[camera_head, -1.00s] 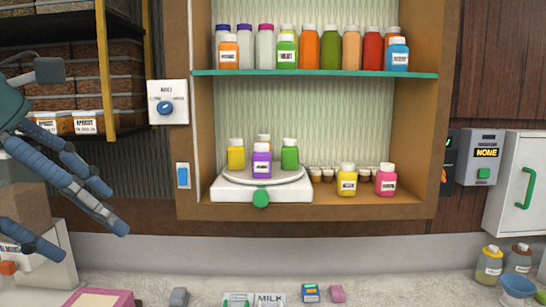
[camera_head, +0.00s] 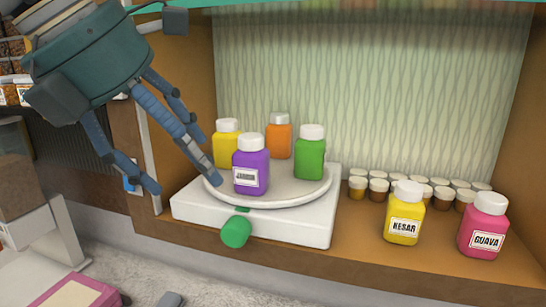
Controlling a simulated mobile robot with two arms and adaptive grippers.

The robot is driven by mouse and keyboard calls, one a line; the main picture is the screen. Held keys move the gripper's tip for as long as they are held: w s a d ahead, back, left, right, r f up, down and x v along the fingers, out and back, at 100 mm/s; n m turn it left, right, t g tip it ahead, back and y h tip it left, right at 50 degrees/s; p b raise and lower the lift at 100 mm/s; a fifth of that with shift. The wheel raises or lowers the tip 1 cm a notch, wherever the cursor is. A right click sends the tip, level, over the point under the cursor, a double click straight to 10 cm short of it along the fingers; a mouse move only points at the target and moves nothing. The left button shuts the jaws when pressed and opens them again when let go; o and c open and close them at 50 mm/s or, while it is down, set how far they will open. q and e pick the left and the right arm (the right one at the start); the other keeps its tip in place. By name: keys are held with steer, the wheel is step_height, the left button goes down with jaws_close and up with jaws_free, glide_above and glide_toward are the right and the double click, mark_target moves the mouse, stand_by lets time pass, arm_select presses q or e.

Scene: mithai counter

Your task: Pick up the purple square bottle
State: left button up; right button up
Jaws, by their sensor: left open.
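The purple square bottle (camera_head: 250,168) has a white cap and a white label. It stands upright at the front left of a round white turntable (camera_head: 290,198) on a white base with a green knob (camera_head: 236,232). My left gripper (camera_head: 186,186) comes in from the upper left with its blue fingers spread open and empty. One finger reaches close to the left side of the purple bottle in the picture; I cannot tell whether they touch. My right gripper is not in view.
A yellow bottle (camera_head: 226,145), an orange bottle (camera_head: 278,137) and a green bottle (camera_head: 310,154) share the turntable. A yellow KESAR bottle (camera_head: 404,215), a pink GUAVA bottle (camera_head: 484,228) and several small cups (camera_head: 378,190) stand to the right on the wooden shelf (camera_head: 345,258).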

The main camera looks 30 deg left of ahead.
mark_target(245, 137)
arm_select(q)
steer(key=w+p, duration=0.1)
steer(key=w, duration=0.1)
steer(key=w+p, duration=0.1)
steer(key=w, duration=0.1)
steer(key=w+d+p, duration=0.1)
steer(key=w, duration=0.1)
steer(key=shift+w+r, duration=0.1)
steer(key=shift+w, duration=0.05)
steer(key=w+p, duration=0.2)
steer(key=w, duration=0.1)
steer(key=w+p, duration=0.1)
steer(key=w, duration=0.1)
steer(key=shift+d+f, duration=0.25)
steer(key=shift+d, duration=0.15)
steer(key=shift+w+f, duration=0.15)
steer(key=shift+f, duration=0.2)
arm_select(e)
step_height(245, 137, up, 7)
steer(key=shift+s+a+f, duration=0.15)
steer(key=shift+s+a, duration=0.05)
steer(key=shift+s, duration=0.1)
arm_select(q)
steer(key=c, duration=1.3)
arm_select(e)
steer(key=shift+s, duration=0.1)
